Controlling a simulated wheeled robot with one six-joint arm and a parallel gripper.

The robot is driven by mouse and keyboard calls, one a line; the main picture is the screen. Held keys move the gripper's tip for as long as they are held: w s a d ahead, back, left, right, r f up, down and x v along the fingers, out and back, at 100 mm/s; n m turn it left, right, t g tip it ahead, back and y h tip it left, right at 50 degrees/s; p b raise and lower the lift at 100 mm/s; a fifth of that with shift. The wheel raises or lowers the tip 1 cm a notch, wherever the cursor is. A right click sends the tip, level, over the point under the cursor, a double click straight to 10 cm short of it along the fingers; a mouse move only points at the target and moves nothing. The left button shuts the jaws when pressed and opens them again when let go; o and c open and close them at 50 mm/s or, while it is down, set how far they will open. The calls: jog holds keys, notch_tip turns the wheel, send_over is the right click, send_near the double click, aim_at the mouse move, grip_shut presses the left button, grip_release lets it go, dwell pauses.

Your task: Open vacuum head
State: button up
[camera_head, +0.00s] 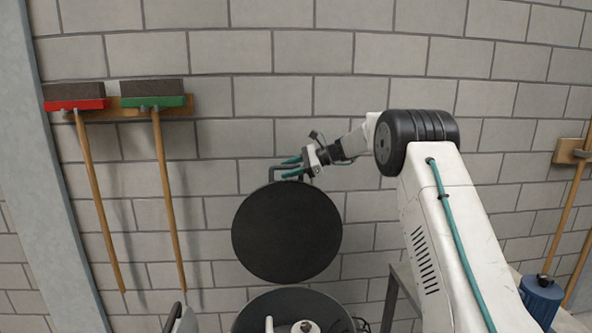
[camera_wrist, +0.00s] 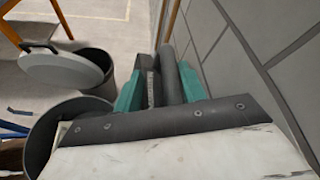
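The vacuum head, a round black disc (camera_head: 287,232), stands tipped up in front of the wall in the head view, above an open round grey vessel (camera_head: 262,303). A thin dark handle (camera_head: 271,173) rises from its top edge. My gripper (camera_head: 291,167) is at this handle, one teal finger above the bar and one below. In the wrist view the gripper's teal fingers (camera_wrist: 160,92) lie either side of dark bar-like parts (camera_wrist: 168,78). Whether they press on the handle is not clear.
A block wall stands close behind. Two brooms (camera_head: 75,103) hang at the left. A blue container (camera_head: 541,298) is at the lower right. The wrist view shows a round pale lid (camera_wrist: 62,70) and a dark bin (camera_wrist: 95,60) at the left, with open floor beyond.

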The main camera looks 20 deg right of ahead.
jog(key=v, duration=0.7)
jog(key=shift+s+d+r, duration=0.1)
jog(key=shift+d, duration=0.25)
jog(key=shift+f+n, duration=0.35)
jog(key=shift+n, duration=0.05)
jog(key=s+a+f+n+g+h, duration=0.2)
jog(key=s+f+n, duration=0.1)
jog(key=s, duration=0.5)
jog(key=s+a+f+n+g+h, duration=0.2)
jog(key=s+f+n, duration=0.1)
jog(key=s, duration=0.4)
jog(key=s+a+n+h, duration=0.2)
jog(key=s+n+h, duration=0.1)
jog(key=s, duration=1.1)
jog(key=s+a+r+n+h, duration=0.1)
jog(key=s+a+n+h, duration=0.1)
jog(key=s, duration=1.2)
jog(key=s+a+r+n+h, duration=0.1)
jog(key=s+a+n+h, duration=0.2)
jog(key=s, duration=1.1)
jog(key=a+n, duration=0.1)
jog(key=n, duration=0.2)
jog(key=shift+h, duration=0.3)
